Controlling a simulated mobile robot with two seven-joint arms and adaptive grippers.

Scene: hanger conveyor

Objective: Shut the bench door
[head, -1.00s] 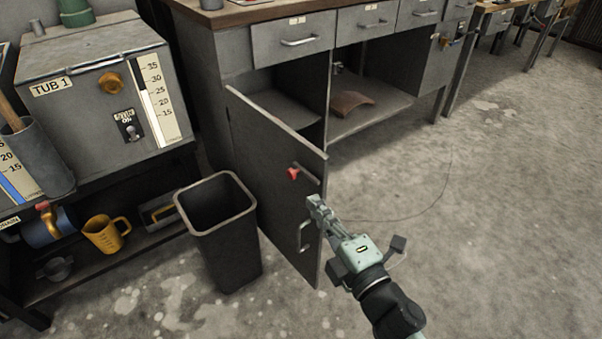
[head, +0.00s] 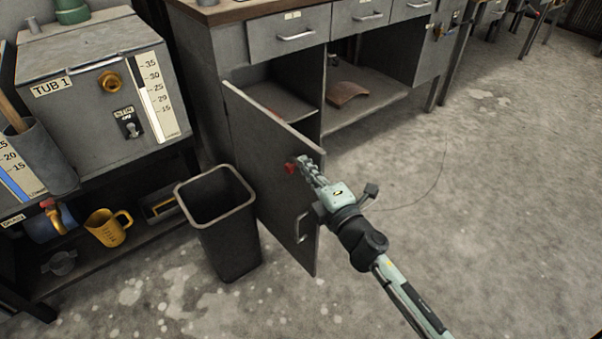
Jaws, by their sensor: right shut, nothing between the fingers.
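The bench door (head: 275,190) is a grey metal panel standing wide open from the left side of the grey bench (head: 230,50). Its free edge juts out toward me over the floor. My left gripper is not in view.
A dark waste bin (head: 215,190) stands just left of the door, close to its outer face. The TUB 1 unit (head: 95,90) is at left. Floor to the right is clear.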

